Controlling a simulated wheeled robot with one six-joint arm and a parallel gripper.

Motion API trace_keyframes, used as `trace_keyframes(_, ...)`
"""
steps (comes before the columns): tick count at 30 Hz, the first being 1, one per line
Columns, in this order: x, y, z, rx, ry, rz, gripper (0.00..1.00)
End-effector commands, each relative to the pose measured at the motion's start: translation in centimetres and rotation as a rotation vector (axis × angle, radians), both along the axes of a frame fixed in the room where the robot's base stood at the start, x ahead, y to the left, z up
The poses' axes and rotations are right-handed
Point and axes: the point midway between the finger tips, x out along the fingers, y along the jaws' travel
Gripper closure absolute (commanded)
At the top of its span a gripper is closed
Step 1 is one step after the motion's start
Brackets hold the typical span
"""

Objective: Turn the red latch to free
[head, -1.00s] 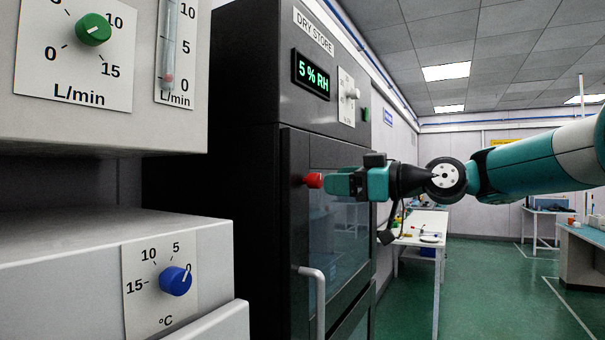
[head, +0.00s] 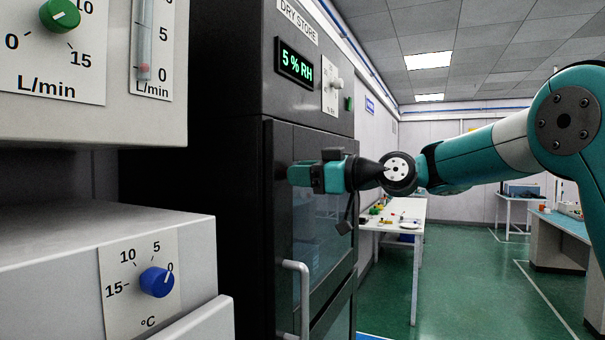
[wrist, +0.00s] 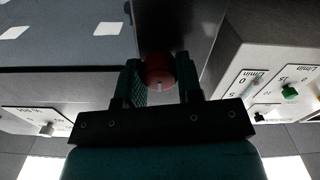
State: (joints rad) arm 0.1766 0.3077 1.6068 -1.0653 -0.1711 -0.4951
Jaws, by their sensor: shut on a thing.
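The red latch (wrist: 159,72) shows in the wrist view as a round red knob with a pale mark on its face. My gripper (wrist: 158,80) has one finger on each side of it and is shut on it. In the head view my gripper (head: 298,173) is at the dark door of the dry store cabinet (head: 280,225). The latch is hidden behind the gripper there.
A pale door handle (head: 303,290) stands out below the gripper. A blue knob (head: 157,281) and a green knob (head: 60,15) are on white panels at the left. A white table (head: 408,215) with small items stands behind. The green floor at the right is mostly clear.

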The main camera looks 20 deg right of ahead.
Motion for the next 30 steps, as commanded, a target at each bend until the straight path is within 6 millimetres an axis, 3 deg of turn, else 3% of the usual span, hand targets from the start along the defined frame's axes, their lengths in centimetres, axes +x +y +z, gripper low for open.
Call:
trace_keyframes(13, 0.08, 0.07, 0.07, 0.09, 0.102, -0.002, 0.9)
trace_keyframes(30, 0.15, 0.05, 0.26, 0.429, 0.499, 0.0, 0.9)
